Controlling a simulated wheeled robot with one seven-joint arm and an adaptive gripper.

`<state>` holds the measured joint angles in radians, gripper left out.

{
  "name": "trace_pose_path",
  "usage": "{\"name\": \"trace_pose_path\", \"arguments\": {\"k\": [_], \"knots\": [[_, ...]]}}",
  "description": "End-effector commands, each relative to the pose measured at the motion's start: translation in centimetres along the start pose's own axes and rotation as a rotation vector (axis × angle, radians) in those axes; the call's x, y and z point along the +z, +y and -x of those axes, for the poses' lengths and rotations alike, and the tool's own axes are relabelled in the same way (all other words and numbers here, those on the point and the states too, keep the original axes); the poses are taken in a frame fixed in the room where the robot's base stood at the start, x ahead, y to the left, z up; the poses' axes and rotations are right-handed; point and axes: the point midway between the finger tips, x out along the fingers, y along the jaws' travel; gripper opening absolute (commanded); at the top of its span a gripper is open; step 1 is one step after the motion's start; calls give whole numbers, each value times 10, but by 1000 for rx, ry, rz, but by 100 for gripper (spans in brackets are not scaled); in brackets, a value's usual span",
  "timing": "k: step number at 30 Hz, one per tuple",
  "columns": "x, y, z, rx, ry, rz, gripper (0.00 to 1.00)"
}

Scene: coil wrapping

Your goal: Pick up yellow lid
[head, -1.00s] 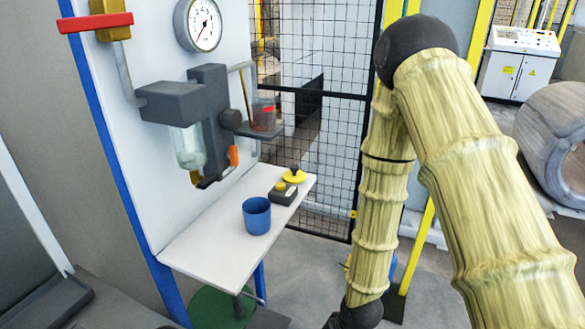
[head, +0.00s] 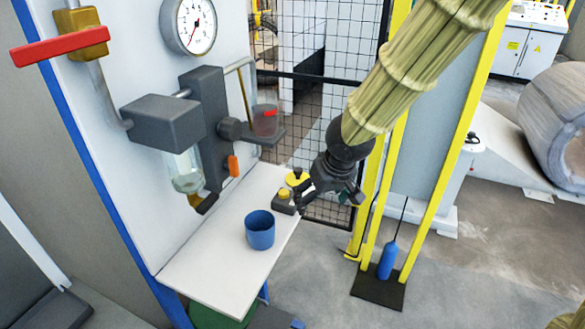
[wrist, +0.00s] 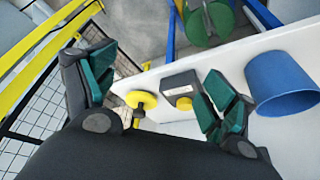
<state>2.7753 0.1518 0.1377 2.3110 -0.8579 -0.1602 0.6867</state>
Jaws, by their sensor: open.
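The yellow lid (head: 298,178) is at the far end of the white shelf, partly hidden by my gripper in the head view. In the wrist view the yellow lid (wrist: 140,100) is a round disc with a dark knob, between my two fingers and nearer the left one. My gripper (head: 305,198) is open at the shelf's far right edge. In the wrist view my gripper (wrist: 155,98) has its green-padded fingers wide apart, with nothing held. I cannot tell its exact height above the lid.
A dark box with a yellow button (wrist: 182,97) stands close beside the lid. A blue cup (head: 260,229) is nearer on the white shelf (head: 215,275). A mesh fence (head: 300,110) is behind. A grey valve assembly (head: 185,122) hangs above the shelf.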

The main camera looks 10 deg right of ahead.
Motion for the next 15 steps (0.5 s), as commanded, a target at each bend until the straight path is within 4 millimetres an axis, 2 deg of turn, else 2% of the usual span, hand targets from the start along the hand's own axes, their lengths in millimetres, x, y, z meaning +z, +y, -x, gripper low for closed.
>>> {"name": "trace_pose_path", "arguments": {"k": [1,5,15], "knots": [[-4,1,7,7,7,1,85],[-12,2,13,15,15,7,85],[-54,-6,-2,10,14,18,85]]}}
